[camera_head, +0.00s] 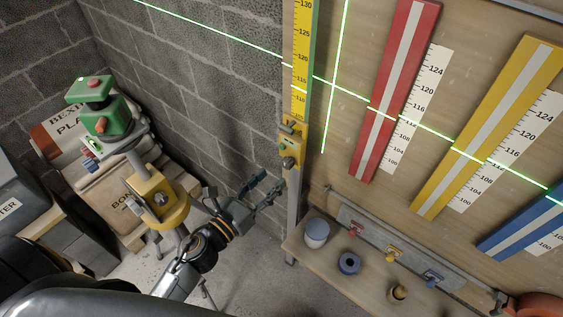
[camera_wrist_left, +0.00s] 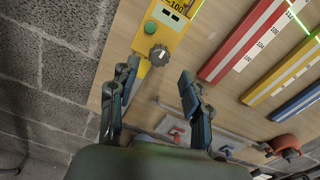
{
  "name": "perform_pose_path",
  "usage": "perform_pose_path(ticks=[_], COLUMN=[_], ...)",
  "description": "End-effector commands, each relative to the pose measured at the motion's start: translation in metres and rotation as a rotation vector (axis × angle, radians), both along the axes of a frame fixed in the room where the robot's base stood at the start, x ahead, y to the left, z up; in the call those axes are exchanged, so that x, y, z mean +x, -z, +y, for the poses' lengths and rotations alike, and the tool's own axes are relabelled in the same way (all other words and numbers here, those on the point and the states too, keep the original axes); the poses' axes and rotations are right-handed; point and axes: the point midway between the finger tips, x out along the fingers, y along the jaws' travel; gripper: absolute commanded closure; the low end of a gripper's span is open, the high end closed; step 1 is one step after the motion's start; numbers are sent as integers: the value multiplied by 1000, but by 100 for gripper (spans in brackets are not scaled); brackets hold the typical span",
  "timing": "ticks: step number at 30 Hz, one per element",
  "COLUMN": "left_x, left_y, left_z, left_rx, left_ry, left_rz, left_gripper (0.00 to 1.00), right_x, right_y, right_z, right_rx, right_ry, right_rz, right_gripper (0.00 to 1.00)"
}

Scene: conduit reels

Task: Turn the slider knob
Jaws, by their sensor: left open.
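The yellow slider (camera_head: 293,148) sits low on an upright yellow measuring staff (camera_head: 301,60) by the wooden board. Its dark round knob (camera_head: 288,162) is at the slider's lower end. In the left wrist view the knob (camera_wrist_left: 159,55) shows clearly with a light pointer mark, below a green button (camera_wrist_left: 150,27). My left gripper (camera_head: 269,187) is open and empty, just below and left of the knob in the head view. In the left wrist view the knob lies between the lines of the two fingers (camera_wrist_left: 160,74), near their tips. I see no contact. My right gripper is not in view.
A green laser level (camera_head: 104,118) on a yellow-collared stand is at the left. Red (camera_head: 397,95), yellow (camera_head: 487,125) and blue (camera_head: 520,228) bars hang on the board. A wooden shelf (camera_head: 325,268) with small reels and a pot stands below. A brick wall is close behind.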

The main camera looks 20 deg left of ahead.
Motion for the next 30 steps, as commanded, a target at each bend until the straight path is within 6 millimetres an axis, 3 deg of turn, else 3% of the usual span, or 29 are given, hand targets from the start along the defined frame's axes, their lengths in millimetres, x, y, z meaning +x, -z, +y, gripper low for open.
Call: perform_pose_path(ticks=[3,9,21,28,30], left_x=[23,46,52,52,52], left_y=[-3,-1,1,1,1], left_z=[-8,-17,-19,-19,-19], left_rx=[-2,-2,-2,-1,-1], left_ry=[-1,-1,-1,-1,-1], left_rz=[-1,1,1,2,2], left_gripper=[52,52,52,99,100], right_x=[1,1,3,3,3], right_y=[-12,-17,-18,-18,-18], right_z=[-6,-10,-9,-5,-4], right_rx=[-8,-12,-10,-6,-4], right_ry=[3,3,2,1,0], right_rz=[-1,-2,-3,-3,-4], right_gripper=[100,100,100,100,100])
